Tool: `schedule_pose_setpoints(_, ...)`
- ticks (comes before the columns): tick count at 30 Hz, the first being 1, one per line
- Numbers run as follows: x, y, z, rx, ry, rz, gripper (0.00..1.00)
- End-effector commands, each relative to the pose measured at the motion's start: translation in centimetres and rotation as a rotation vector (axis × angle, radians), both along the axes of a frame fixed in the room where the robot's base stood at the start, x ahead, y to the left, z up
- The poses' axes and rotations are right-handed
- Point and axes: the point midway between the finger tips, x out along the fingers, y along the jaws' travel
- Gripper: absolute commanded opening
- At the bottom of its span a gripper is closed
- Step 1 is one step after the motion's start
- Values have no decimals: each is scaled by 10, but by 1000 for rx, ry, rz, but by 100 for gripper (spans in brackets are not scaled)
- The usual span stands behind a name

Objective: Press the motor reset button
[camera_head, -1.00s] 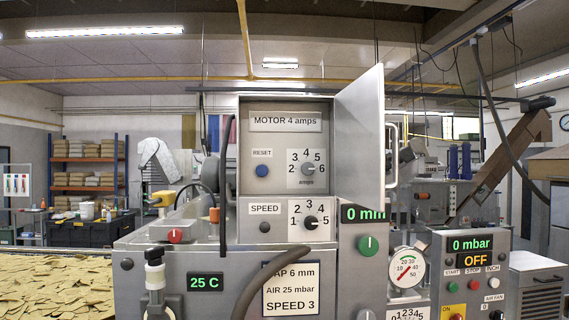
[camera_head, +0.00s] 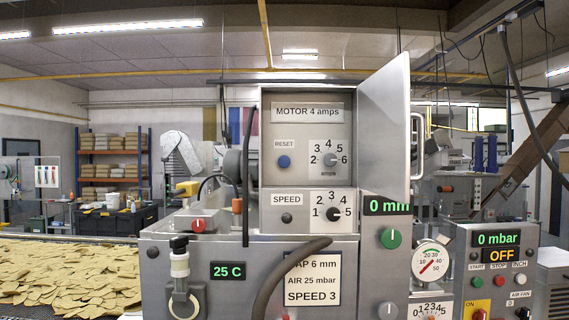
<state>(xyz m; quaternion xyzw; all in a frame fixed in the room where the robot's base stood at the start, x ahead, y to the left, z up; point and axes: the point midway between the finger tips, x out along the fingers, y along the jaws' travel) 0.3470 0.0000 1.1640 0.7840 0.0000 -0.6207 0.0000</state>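The blue reset button (camera_head: 284,161) sits under a RESET label on the grey motor panel (camera_head: 268,182), left of the amps dial (camera_head: 331,160). A plate above reads MOTOR 4 amps (camera_head: 307,113). The panel's metal door (camera_head: 385,125) stands open to the right, so the button is in plain view. Nothing touches the button. My gripper is not in view, and its state is not shown.
A dark hose (camera_head: 282,272) curves up in front of the machine's lower panel. Below the motor panel is the speed dial (camera_head: 333,212). A control box (camera_head: 497,262) stands at right. Chips (camera_head: 65,272) cover a belt at left.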

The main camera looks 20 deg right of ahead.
Motion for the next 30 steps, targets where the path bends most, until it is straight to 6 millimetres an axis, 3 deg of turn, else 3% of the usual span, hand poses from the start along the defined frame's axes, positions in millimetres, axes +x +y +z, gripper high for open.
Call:
schedule_pose_setpoints(1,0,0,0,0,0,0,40)
schedule_pose_setpoints(7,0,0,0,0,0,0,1)
schedule_pose_setpoints(30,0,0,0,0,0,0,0)
